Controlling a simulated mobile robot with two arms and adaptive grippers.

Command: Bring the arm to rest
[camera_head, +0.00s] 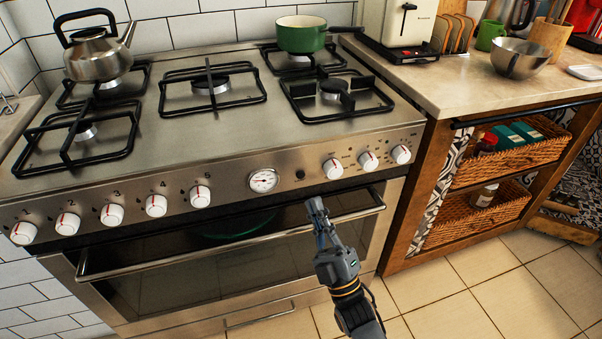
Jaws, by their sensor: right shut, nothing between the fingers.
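My right gripper (316,210) is in front of the stove's oven door (190,285), near the right part of its handle (240,234). Its fingers are together and hold nothing. The picture does not show clearly whether the fingertips touch the handle or are apart from it. My right arm comes up from the bottom edge, right of the middle. My left gripper is not in view.
A kettle (97,55) and a green pot (301,35) stand on the stove (215,125). The counter (455,88) at right holds a toaster (408,22) and a metal bowl (521,59). Wicker baskets (480,221) fill the shelves below.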

